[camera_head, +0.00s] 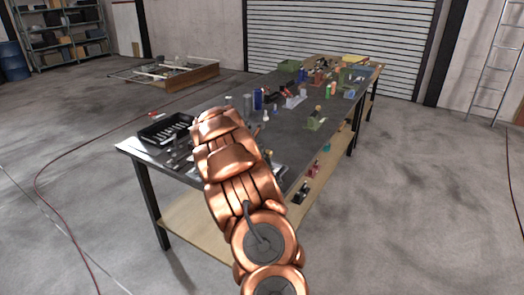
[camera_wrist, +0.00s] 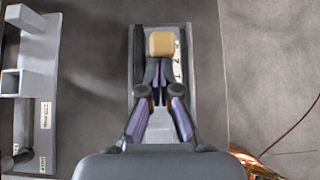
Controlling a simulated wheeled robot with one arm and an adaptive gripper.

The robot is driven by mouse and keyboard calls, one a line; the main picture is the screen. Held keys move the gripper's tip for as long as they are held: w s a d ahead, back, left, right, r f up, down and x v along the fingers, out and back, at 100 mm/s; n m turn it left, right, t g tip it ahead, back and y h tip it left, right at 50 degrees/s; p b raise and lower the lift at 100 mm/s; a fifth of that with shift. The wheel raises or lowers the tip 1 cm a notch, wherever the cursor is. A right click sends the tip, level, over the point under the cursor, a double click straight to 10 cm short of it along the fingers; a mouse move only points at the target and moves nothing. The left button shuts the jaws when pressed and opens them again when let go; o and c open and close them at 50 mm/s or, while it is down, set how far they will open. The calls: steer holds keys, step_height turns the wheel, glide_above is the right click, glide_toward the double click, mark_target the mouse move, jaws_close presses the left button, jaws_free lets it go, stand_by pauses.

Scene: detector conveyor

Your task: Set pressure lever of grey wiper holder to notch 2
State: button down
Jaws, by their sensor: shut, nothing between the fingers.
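In the wrist view, the grey wiper holder (camera_wrist: 138,134) is a long narrow grey plate lying lengthwise below my gripper. A tan, block-shaped knob (camera_wrist: 161,43), apparently the end of the pressure lever, stands near its far end. A white strip with dark marks (camera_wrist: 180,62) runs along the right side; the marks are too small and partly covered to read surely. My gripper (camera_wrist: 160,72) is shut and empty, its fingertips at the near side of the knob; I cannot tell whether they touch it. The lever below the knob is hidden. In the head view my arm hides the gripper and holder.
A grey fixture (camera_wrist: 40,100) with upright posts and small labels stands left of the holder. The dark surface to the right is clear. In the head view, the long workbench (camera_head: 215,101) carries a black tray (camera_head: 165,130) and many small items toward its far end.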

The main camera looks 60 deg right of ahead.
steer(key=shift+d+r+p, duration=0.2)
steer(key=shift+r+p, duration=0.05)
steer(key=shift+p, duration=0.8)
steer(key=shift+f+y, duration=0.15)
steer(key=shift+y, duration=0.15)
